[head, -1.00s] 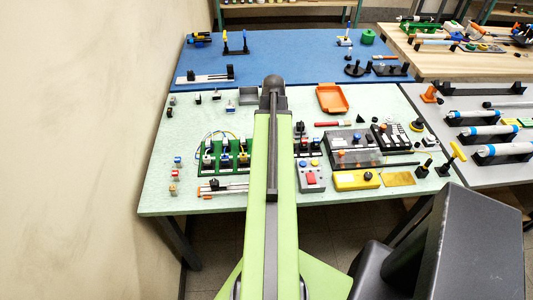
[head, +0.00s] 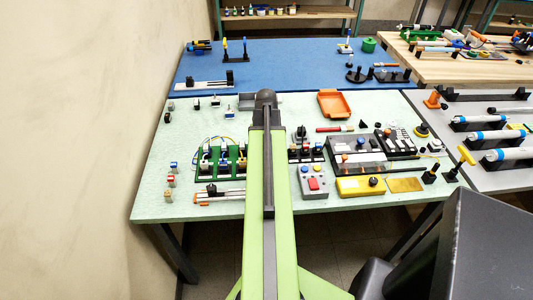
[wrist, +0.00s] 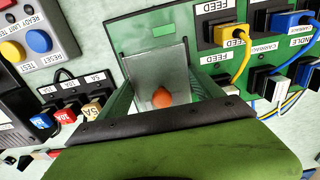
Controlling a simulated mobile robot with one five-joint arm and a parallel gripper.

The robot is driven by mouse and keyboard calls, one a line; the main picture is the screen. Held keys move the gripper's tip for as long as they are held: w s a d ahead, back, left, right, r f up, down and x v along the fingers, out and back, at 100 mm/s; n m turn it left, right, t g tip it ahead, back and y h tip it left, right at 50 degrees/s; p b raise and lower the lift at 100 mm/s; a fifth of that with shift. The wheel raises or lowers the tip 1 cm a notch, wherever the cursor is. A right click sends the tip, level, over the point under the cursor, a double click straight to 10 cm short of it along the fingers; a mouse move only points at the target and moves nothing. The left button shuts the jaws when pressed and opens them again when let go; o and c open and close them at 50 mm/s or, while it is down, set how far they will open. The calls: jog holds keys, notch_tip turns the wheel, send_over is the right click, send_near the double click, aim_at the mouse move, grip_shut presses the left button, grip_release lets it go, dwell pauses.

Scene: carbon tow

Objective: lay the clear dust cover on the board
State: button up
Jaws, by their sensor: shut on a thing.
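The clear dust cover (wrist: 172,65) shows in the wrist view as a see-through greyish panel with an orange knob (wrist: 162,97). My gripper (wrist: 162,99) is shut on the knob, with a green finger on each side. The green board (wrist: 150,24) lies behind and below the cover in the wrist view. In the head view the board (head: 203,172) is left of my arm and partly hidden by it. My gripper and the cover are hidden behind my arm there. I cannot tell whether the cover touches the board.
Plugs with yellow and blue cables (wrist: 236,35) stand on the board close to the cover's right side. A grey button box (wrist: 32,42) and small 5A and 10A blocks (wrist: 92,108) are at the left. An orange tray (head: 334,103) lies farther back on the pale green table (head: 170,205).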

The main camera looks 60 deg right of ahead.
jog(key=o, duration=1.4)
jog(key=shift+c, duration=0.2)
notch_tip(320, 180, up, 12)
jog(key=p, duration=1.2)
jog(key=shift+r+p, duration=0.15)
jog(key=shift+p, duration=0.15)
